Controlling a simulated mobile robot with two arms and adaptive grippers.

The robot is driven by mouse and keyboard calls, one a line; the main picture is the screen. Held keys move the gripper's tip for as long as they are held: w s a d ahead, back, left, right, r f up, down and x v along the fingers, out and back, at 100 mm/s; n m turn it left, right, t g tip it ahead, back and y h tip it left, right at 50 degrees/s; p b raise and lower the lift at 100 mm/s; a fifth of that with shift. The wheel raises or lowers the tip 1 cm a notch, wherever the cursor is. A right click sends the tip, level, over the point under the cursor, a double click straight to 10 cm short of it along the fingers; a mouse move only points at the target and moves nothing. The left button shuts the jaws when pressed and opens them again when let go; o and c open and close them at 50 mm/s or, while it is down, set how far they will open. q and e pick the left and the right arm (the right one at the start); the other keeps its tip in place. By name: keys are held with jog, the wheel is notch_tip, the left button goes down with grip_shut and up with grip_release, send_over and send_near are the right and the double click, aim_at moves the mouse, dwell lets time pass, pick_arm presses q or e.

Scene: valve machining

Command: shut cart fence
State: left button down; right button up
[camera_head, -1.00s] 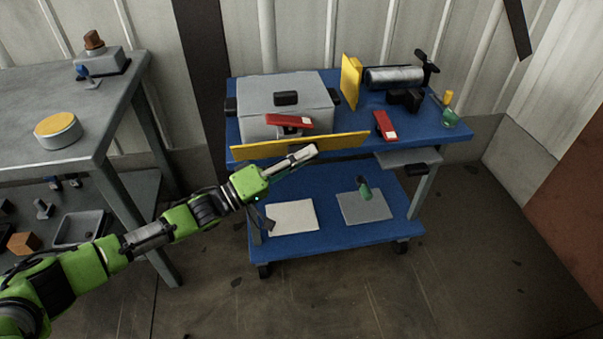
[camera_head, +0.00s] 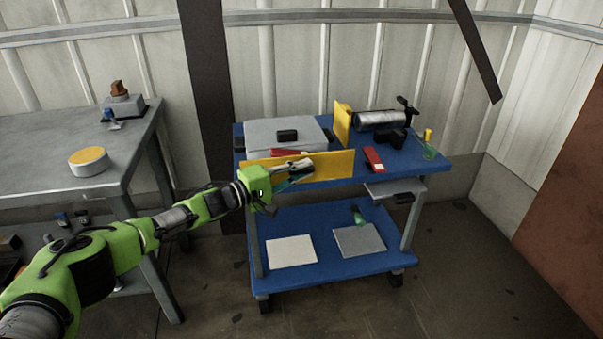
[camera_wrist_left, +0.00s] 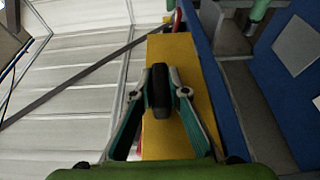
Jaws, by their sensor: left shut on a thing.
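The blue cart (camera_head: 375,262) stands in the middle of the head view. Its yellow fence panel (camera_head: 337,165) stands along the front edge of the top deck, with its broad face toward me. My left gripper (camera_head: 304,166) reaches its front from the left. In the left wrist view the fence (camera_wrist_left: 178,55) runs up the middle, with a black handle (camera_wrist_left: 159,92) on it. There the left gripper (camera_wrist_left: 160,86) has its fingers on both sides of the handle, shut on it. I cannot tell whether the fence is latched. My right gripper is out of view.
On the cart top are a grey box (camera_head: 260,132), a second yellow panel (camera_head: 343,122), a metal cylinder (camera_head: 378,118), a red part (camera_head: 374,158) and a green bottle (camera_head: 430,150). A grey workbench (camera_head: 50,140) stands at left. The floor at right is clear.

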pick_arm(q)
jog(key=c, duration=2)
grip_release()
jog(key=shift+o, duration=0.2)
jog(key=shift+a, duration=0.1)
jog(key=v, duration=1.2)
